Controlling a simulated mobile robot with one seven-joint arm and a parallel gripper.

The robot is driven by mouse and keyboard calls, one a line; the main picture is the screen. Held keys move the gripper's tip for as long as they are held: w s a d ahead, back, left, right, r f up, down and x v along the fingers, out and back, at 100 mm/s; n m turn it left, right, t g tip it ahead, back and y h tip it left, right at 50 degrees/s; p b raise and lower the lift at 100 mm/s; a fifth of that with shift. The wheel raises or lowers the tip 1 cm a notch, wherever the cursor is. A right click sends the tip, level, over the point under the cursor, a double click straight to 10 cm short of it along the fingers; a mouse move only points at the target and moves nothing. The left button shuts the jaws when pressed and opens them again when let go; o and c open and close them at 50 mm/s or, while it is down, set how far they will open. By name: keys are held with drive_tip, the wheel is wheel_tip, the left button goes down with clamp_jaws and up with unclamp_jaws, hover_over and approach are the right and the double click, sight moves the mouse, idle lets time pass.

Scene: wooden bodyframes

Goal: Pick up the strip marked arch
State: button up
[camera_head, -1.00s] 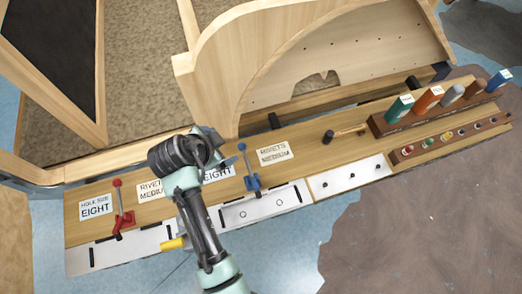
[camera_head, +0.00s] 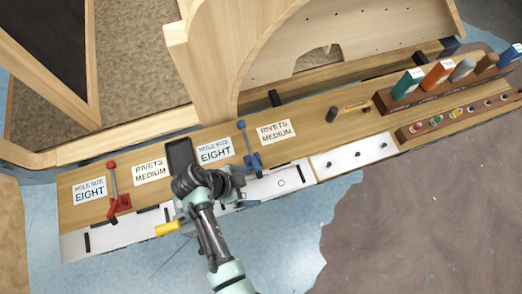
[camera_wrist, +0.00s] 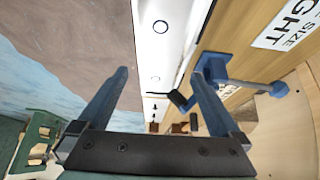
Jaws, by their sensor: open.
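No marking reading arch is legible in either view. White strips lie along the bench's front: one with black slots (camera_head: 130,226) at left, one with circles (camera_head: 296,178) in the middle, and one with small dark knobs (camera_head: 345,157) to its right. My gripper (camera_head: 243,192) is over the front of the bench by the middle strip, whose left part is hidden by my arm. In the wrist view my gripper (camera_wrist: 160,76) is open and empty, its two blue-grey fingers wide apart. A white strip with round marks (camera_wrist: 160,50) shows between and beyond them.
A blue lever clamp (camera_head: 253,160) stands close behind my gripper, and in the wrist view (camera_wrist: 215,70) it is right by one finger. A red lever clamp (camera_head: 118,203) is at left. A dark tray (camera_head: 180,153), label cards and tool racks (camera_head: 425,92) line the bench.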

sight(263, 186)
drive_tip(key=b+x, duration=0.3)
drive_tip(key=x, duration=0.2)
drive_tip(key=shift+w+b, duration=0.2)
drive_tip(key=shift+b, duration=0.1)
drive_tip(key=shift+f, duration=0.2)
drive_tip(key=shift+r, duration=0.1)
drive_tip(key=c, duration=1.5)
